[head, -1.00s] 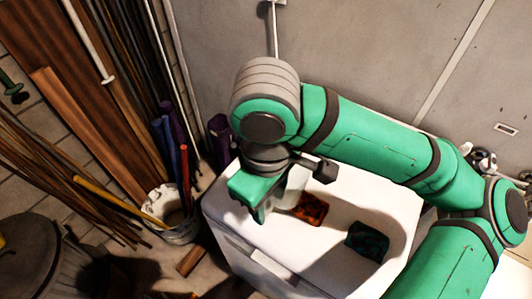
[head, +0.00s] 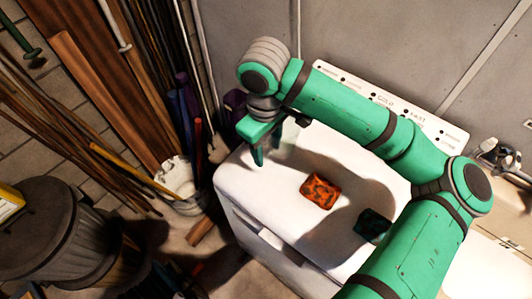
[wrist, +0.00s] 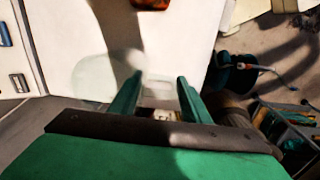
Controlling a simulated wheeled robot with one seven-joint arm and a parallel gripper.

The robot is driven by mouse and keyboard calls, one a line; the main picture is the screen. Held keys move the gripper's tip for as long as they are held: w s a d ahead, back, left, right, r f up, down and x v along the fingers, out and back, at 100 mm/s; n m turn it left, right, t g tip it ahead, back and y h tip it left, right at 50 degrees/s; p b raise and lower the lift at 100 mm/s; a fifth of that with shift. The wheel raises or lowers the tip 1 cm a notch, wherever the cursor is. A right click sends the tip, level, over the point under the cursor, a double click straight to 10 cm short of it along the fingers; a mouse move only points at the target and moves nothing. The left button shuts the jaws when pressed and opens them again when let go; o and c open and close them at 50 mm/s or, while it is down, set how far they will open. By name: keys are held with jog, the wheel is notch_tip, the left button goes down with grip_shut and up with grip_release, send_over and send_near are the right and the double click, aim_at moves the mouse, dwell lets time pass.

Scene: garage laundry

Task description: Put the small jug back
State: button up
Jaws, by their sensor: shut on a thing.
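The small jug (head: 287,150) is pale and see-through, so its outline is faint in the head view. My gripper (head: 264,154) is shut on it, over the back left part of the white washing machine top (head: 265,195). In the wrist view the jug shows as a clear, faint shape (wrist: 160,74) between the two green fingers of my gripper (wrist: 160,84). I cannot tell whether the jug touches the machine top. Its handle and base are not clear.
A patterned orange block (head: 320,190) and a dark teal block (head: 371,225) lie on the machine top. A control panel (head: 385,100) rises behind. Left of the machine stand a white bucket (head: 180,184), poles and a dark bin (head: 85,240). The front left of the top is clear.

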jog(key=f, duration=0.2)
jog(key=w+f, duration=0.1)
jog(key=f, duration=0.1)
jog(key=shift+w+a+f, duration=0.1)
jog(key=shift+a, duration=0.05)
jog(key=shift+f, duration=0.1)
jog(key=o, duration=1.4)
jog(key=shift+f, duration=0.1)
notch_tip(320, 180, up, 12)
jog(key=shift+s, duration=0.4)
jog(key=shift+a, duration=0.1)
